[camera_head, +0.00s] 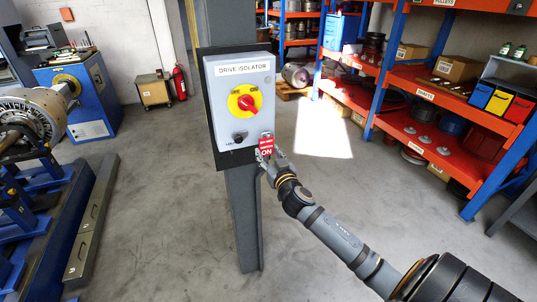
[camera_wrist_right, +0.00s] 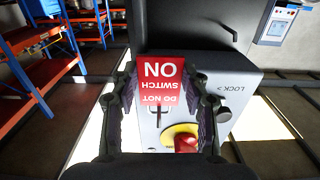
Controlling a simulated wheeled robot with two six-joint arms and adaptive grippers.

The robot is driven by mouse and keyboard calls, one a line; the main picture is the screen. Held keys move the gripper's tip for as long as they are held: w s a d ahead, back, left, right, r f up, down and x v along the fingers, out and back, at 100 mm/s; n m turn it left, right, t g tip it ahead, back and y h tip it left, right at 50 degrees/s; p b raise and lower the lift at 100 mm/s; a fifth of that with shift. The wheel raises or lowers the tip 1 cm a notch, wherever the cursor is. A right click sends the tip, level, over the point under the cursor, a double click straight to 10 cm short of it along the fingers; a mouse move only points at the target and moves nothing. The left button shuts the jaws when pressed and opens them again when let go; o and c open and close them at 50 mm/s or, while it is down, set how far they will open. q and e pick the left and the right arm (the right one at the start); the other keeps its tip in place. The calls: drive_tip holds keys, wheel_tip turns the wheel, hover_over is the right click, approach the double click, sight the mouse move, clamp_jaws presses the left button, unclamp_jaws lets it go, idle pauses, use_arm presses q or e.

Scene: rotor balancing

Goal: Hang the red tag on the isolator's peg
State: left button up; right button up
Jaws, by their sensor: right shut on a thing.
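The isolator (camera_head: 227,85) is a light grey box labelled DRIVE ISOLATOR on a dark post. It has a red rotary handle (camera_head: 247,102) on a yellow disc, also in the right wrist view (camera_wrist_right: 186,144). My right gripper (camera_head: 271,161) is shut on the red tag (camera_head: 266,146), at the box's lower right corner. In the right wrist view the tag (camera_wrist_right: 160,84) is upside down between the fingers, in front of the box. The tag and fingers largely cover the peg area; I cannot tell whether tag and peg touch. My left gripper is out of view.
A dark lock knob (camera_head: 240,138) sits on the box left of the tag. Blue and orange shelving (camera_head: 420,95) stands at the right. A rotor machine (camera_head: 35,115) stands at the left. The floor around the post is clear.

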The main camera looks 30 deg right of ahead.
drive_tip(key=o, duration=1)
drive_tip(key=shift+c, duration=0.2)
drive_tip(key=v, duration=1.2)
drive_tip(key=shift+f, duration=0.1)
